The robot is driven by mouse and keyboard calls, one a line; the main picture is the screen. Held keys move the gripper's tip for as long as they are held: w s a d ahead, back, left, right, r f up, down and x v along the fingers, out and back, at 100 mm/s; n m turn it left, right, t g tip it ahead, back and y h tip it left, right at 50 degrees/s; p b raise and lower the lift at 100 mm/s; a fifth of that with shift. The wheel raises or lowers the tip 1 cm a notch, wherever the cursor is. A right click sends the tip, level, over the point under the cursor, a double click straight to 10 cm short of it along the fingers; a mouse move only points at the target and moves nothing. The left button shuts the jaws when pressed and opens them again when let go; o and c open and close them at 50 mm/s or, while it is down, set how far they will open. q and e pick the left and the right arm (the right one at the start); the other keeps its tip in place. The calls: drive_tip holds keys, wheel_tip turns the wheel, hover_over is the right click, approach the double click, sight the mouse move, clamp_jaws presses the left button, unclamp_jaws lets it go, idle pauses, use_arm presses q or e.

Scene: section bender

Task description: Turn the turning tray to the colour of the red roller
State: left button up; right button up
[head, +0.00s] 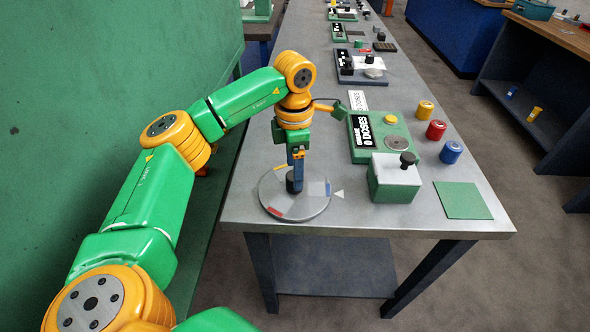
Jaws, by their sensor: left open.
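The round grey turning tray (312,208) lies at the table's near left corner. The red roller (436,130) stands upright at the table's right. My right gripper is not in view.
A yellow roller (425,110) and a blue roller (451,152) stand either side of the red one. A green box with a black knob (407,159), a green display unit (362,131) and a green mat (462,200) share the table. A green wall rises at left.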

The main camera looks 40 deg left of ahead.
use_arm(q)
wheel_tip(320, 180, down, 2)
drive_tip(key=shift+s+f, duration=0.1)
drive_tip(key=shift+f, duration=0.15)
drive_tip(key=shift+w+f, duration=0.2)
drive_tip(key=shift+f, duration=0.2)
drive_tip(key=shift+s, duration=0.1)
clamp_jaws()
idle(0.8)
